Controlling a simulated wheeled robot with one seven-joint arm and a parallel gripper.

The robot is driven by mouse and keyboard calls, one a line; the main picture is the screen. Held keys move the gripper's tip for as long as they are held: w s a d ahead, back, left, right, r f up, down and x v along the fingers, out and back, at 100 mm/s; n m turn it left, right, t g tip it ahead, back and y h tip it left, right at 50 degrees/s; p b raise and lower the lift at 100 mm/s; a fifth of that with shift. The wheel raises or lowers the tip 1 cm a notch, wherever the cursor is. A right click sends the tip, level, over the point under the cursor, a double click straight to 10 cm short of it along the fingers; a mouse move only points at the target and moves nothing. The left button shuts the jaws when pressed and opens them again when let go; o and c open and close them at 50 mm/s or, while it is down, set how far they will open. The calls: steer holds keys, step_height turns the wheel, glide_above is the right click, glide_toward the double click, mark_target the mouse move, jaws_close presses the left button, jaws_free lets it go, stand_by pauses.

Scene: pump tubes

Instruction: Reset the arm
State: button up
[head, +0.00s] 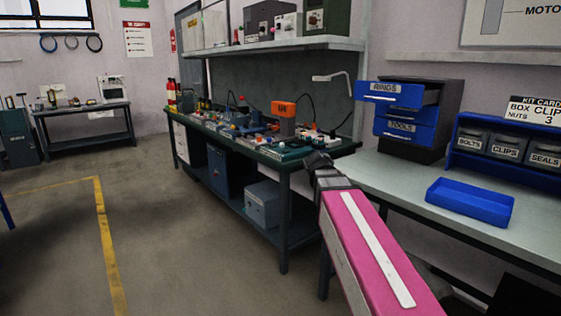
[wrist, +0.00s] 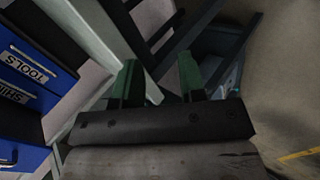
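My gripper (wrist: 160,78) shows in the wrist view with two dark green fingers set apart and nothing between them. In the head view my pink arm reaches up from the lower right, and my gripper (head: 318,160) is at its far end, small and dark, in front of the right end of the dark workbench (head: 290,153). The fingers are hard to make out there. No held object shows in either view.
A drawer cabinet (head: 437,122) with its RINGS drawer (head: 390,93) pulled out stands right of my gripper on the pale bench. A blue tray (head: 470,202) and labelled bins (head: 505,148) are further right. Open floor (head: 180,235) lies to the left.

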steer(key=s+f+m+g+y, duration=0.2)
steer(key=s+f, duration=0.3)
steer(key=f, duration=0.4)
steer(key=s+a+f+m+g+y, duration=0.1)
steer(key=s+f, duration=0.4)
steer(key=f, duration=0.5)
steer(key=s+f+m+g+y, duration=0.2)
steer(key=s+f, duration=0.3)
steer(key=f, duration=0.4)
steer(key=shift+s+a+f+m+g+y, duration=0.3)
steer(key=shift+a+y, duration=0.1)
steer(key=shift+y, duration=0.3)
